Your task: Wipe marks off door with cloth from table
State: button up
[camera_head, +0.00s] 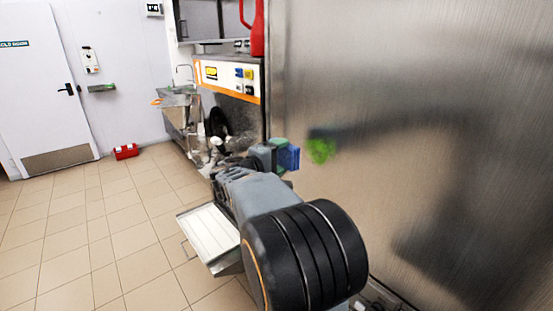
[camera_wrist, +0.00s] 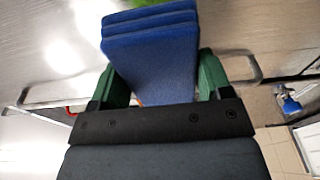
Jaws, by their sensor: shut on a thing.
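My gripper (camera_head: 280,153) is shut on a folded blue cloth (camera_head: 290,158), held out close to a large brushed-steel door (camera_head: 420,70). In the wrist view the cloth (camera_wrist: 150,50) shows as stacked blue layers between the green fingers of my gripper (camera_wrist: 158,78). A bright green mark (camera_head: 321,150) is on the steel just right of the cloth. The mark also shows at the top edge of the wrist view (camera_wrist: 145,3), past the cloth. I cannot tell whether the cloth touches the steel. Dark blurred shapes on the steel look like reflections of my arm.
A machine with an orange-edged panel (camera_head: 229,76) stands behind my arm, with a red jug (camera_head: 258,28) on top. A white tray-like surface (camera_head: 210,236) is low left of my arm. A white door (camera_head: 45,85) and a red box (camera_head: 125,152) are farther back. Tiled floor at left is clear.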

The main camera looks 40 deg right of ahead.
aim_at(336, 161)
jog(key=shift+s+d+p, duration=0.15)
jog(key=shift+d+p, duration=0.55)
jog(key=shift+d, duration=1.75)
jog(key=shift+d+b, duration=0.45)
jog(key=shift+d, duration=0.55)
jog(key=shift+s+f, duration=0.1)
jog(key=shift+s, duration=0.05)
jog(key=shift+s+a+f+b, duration=0.1)
jog(key=shift+s+a+b, duration=0.05)
jog(key=shift+s+b, duration=0.85)
jog(key=shift+s+a+b, duration=0.1)
jog(key=shift+s+b, duration=0.45)
jog(key=shift+s, duration=0.35)
jog(key=shift+s+b, duration=0.65)
jog(key=shift+s, duration=0.1)
jog(key=shift+s+a+b, duration=0.15)
jog(key=shift+s+b, duration=1.75)
jog(key=shift+s, duration=1.4)
jog(key=shift+b, duration=0.3)
